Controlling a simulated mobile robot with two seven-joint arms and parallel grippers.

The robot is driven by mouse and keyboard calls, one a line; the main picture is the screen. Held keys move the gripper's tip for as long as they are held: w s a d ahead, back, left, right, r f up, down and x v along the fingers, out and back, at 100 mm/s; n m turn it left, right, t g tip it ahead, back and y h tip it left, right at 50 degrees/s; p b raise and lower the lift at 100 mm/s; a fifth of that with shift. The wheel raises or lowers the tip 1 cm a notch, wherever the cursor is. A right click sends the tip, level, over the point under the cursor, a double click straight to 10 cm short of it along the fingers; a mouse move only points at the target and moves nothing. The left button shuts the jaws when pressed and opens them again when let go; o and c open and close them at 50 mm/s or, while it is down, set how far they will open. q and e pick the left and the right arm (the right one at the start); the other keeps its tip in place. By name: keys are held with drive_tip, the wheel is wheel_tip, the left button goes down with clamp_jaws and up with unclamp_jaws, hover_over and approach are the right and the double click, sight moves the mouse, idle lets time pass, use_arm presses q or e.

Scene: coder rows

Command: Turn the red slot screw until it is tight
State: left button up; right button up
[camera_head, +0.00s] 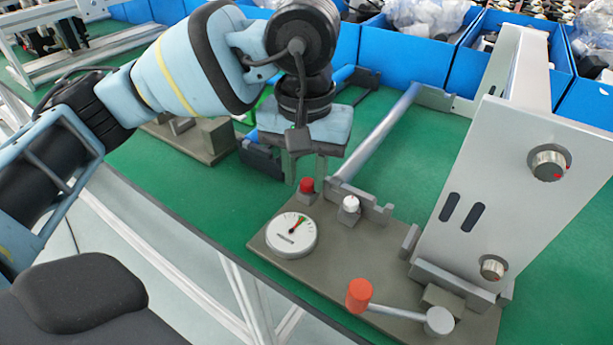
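A small red cylinder (306,186), which looks like the red slot screw, stands at the back left of a grey fixture plate (345,262) on the green table. I cannot make out a slot in its top. A similar white cylinder (350,204) stands to its right. A round dial gauge (291,235) with a needle lies in front of them. My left gripper (305,176) points down just behind or over the red cylinder, its two fingers apart with a gap between them. I cannot tell whether they touch it. My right gripper is not in view.
A lever with a red-orange knob (359,295) is at the plate's front. A tall grey panel (500,190) with two knobs stands at the right. A metal bar (378,133) runs back from the plate.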

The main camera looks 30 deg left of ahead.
use_arm(q)
drive_tip(key=shift+d, duration=0.2)
drive_tip(key=shift+r+n+p, duration=0.15)
drive_tip(key=shift+n+p, duration=0.25)
drive_tip(key=shift+n, duration=0.7)
drive_tip(key=shift+n+p, duration=0.4)
drive_tip(key=shift+n, duration=0.8)
drive_tip(key=n+p, duration=0.1)
drive_tip(key=n, duration=0.3)
drive_tip(key=shift+d, duration=0.1)
drive_tip(key=shift+n+p, duration=0.4)
drive_tip(key=shift+n, duration=0.6)
